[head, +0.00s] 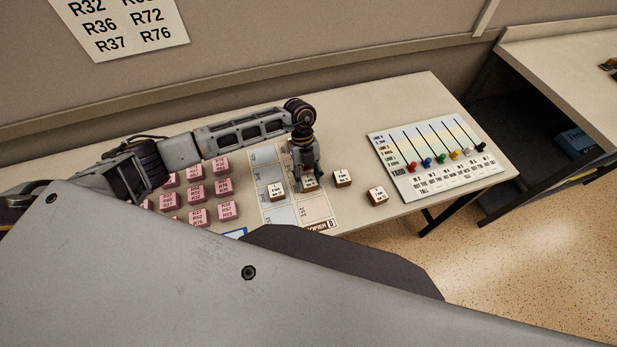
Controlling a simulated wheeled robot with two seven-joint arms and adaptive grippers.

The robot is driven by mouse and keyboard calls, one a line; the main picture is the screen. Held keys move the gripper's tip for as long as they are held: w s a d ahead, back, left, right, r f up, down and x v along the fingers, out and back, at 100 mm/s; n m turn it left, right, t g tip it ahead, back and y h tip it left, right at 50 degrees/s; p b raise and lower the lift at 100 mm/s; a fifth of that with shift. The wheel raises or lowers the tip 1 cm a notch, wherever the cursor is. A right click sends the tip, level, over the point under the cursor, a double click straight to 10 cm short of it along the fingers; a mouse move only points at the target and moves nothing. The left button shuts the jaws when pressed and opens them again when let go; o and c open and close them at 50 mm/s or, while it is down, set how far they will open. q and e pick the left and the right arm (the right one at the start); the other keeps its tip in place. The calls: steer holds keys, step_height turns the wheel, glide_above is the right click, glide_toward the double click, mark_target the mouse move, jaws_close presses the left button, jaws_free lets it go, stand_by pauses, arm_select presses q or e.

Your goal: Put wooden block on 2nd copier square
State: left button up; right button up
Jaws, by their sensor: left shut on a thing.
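My left gripper (308,178) points down over the copier sheet (318,210) on the table. It is shut on a wooden block (310,184) with a white label, which is mostly hidden by the fingers. The block is over the right column of the sheet; I cannot tell whether it touches the sheet. Another labelled wooden block (276,191) sits on the sheet's left column. Two more, a near one (343,178) and a farther-right one (378,195), lie on the bare table right of the sheet. My right gripper is not in view.
Several pink labelled blocks (197,193) stand in rows left of the sheet. A board with coloured pegs (430,160) lies at the table's right end. A second desk (570,65) stands at the right. A list of codes (125,25) hangs on the wall.

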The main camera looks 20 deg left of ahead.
arm_select(q)
steer(key=shift+f, duration=0.15)
steer(key=o, duration=1.1)
steer(key=shift+w+a+r, duration=0.1)
steer(key=shift+w+r, duration=0.15)
steer(key=shift+r, duration=0.4)
steer(key=b+v, duration=0.2)
steer(key=v, duration=0.9)
steer(key=shift+s, duration=0.15)
